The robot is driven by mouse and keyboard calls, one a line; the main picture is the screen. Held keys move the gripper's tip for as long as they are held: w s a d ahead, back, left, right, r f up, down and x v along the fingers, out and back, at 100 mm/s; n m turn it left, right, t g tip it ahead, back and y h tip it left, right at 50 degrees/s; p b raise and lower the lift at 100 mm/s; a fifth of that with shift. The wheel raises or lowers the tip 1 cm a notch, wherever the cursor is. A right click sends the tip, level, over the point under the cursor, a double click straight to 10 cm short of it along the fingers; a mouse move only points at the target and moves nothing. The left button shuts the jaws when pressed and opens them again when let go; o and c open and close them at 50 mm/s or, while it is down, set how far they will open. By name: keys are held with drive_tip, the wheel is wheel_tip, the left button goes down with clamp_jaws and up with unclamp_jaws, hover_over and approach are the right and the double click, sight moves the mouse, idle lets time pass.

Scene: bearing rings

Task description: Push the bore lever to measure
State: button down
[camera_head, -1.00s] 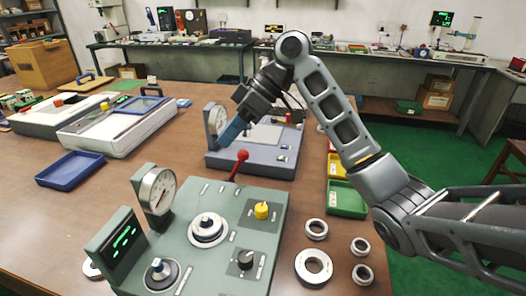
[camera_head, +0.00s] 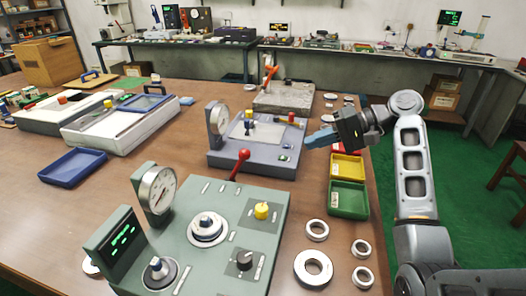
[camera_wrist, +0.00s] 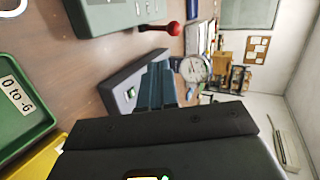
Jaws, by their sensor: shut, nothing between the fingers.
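The green gauge station (camera_head: 215,235) stands at the front with a red-ball lever (camera_head: 243,155) tilted up at its back edge. The lever also shows in the wrist view (camera_wrist: 173,28). Behind it is the grey gauge station (camera_head: 255,160) with a dial and a red knob (camera_head: 291,117) at its back right. I cannot tell from markings which one is the bore lever. My gripper (camera_head: 312,140), with blue fingers, is shut and empty. It hovers at the right side of the grey station, apart from the red-ball lever. Its fingers (camera_wrist: 158,88) point toward the grey station in the wrist view.
Yellow (camera_head: 346,167) and green (camera_head: 347,199) bins stand right of the stations. Several steel rings, including a large one (camera_head: 313,268), lie at the front right. A stone-topped stand (camera_head: 285,97) is behind. A blue tray (camera_head: 72,167) lies left, with bare table around it.

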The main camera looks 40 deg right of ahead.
drive_tip(key=r+p+x, duration=0.1)
drive_tip(key=x, duration=1.2)
drive_tip(key=shift+w+a+r, duration=0.2)
drive_tip(key=shift+w+a, duration=0.25)
drive_tip(key=shift+w+p, duration=0.1)
drive_tip(key=shift+p, duration=0.2)
